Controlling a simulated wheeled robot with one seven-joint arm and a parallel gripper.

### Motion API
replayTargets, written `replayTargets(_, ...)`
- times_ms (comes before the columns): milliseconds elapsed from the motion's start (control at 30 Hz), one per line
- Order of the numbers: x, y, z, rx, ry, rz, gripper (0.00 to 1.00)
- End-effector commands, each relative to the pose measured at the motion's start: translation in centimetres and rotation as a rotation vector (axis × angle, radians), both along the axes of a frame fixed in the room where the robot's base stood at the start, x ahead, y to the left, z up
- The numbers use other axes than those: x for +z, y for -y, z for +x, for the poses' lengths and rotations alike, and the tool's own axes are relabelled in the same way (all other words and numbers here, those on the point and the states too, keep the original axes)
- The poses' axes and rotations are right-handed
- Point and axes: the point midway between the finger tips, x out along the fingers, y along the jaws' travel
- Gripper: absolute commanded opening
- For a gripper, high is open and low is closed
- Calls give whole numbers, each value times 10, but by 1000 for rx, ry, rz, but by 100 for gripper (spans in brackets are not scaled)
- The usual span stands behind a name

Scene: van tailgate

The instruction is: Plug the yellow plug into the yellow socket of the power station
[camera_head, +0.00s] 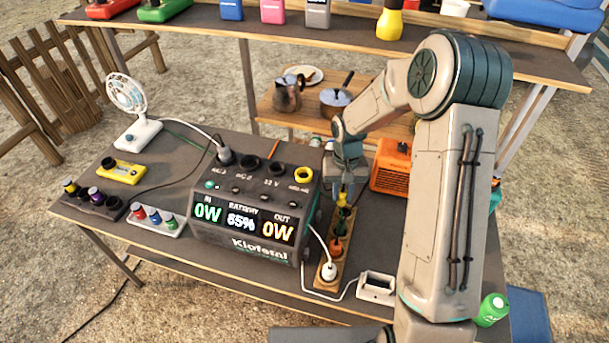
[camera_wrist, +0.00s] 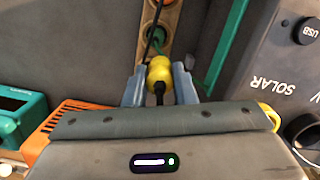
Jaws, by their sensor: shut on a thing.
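The yellow plug (camera_wrist: 159,71) is between the two fingers of my gripper (camera_wrist: 159,88) in the wrist view, with a dark cable at it. My gripper (camera_head: 344,186) is over the far end of the wooden plug strip (camera_head: 326,270) in the head view, and the yellow plug (camera_head: 342,199) shows just below it. I cannot tell whether the plug still touches the strip. The power station (camera_head: 258,198) stands to the left. Its yellow socket (camera_head: 303,175) is a ring at the right end of the top row, and looks empty. A yellow edge (camera_wrist: 270,116) shows beside my gripper in the wrist view.
Orange (camera_head: 337,247) and white (camera_head: 328,271) plugs stand on the strip. An orange box (camera_head: 391,167) is close at the right. A white fan (camera_head: 133,108) and trays of small items are at the left.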

Motion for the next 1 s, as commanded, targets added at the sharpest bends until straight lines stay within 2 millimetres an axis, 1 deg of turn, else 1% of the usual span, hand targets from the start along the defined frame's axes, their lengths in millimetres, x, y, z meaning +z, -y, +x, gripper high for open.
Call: replayTargets(1000,47,-60,33,2,1,1,2)
